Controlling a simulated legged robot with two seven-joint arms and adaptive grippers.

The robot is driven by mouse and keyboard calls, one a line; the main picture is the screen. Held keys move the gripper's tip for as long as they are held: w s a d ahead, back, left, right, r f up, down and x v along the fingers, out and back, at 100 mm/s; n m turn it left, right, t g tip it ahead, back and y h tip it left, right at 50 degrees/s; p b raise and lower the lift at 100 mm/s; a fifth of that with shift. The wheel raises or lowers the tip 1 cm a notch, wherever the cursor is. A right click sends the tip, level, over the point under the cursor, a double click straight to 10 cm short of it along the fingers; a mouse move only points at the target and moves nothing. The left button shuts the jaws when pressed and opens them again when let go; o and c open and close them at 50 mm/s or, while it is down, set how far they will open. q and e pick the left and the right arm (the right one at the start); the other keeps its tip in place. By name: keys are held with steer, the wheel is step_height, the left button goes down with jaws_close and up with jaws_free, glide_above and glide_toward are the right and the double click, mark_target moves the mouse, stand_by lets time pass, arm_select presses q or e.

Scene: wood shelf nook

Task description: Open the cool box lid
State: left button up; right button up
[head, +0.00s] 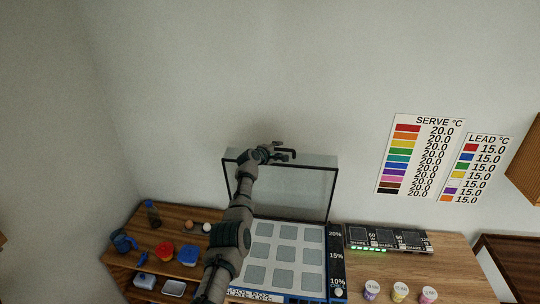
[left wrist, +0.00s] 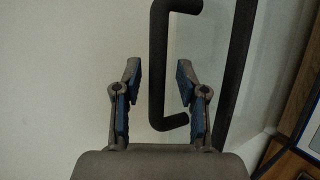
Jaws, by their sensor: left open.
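The cool box (head: 322,262) stands on the wooden counter, its inside showing pale square compartments in rows. Its dark-framed clear lid (head: 300,190) stands raised, near upright, at the back of the box. My left arm reaches up across the box, and my left gripper (head: 277,155) is at the lid's top edge. In the left wrist view my left gripper (left wrist: 160,95) is open, its blue-padded fingers apart. My right gripper is not in view.
Left of the box are a blue mug (head: 124,242), a dark bottle (head: 153,213), a red tub (head: 166,252) and a blue tub (head: 188,255). A dark panelled device (head: 385,238) and several lidded cups (head: 400,290) are on the right. A wall is close behind.

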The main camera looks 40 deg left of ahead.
arm_select(q)
steer(key=shift+s+a, duration=0.1)
steer(key=shift+s, duration=0.2)
steer(key=v, duration=1)
steer(key=shift+s+d, duration=0.15)
steer(key=shift+d, duration=0.3)
steer(key=shift+r, duration=0.1)
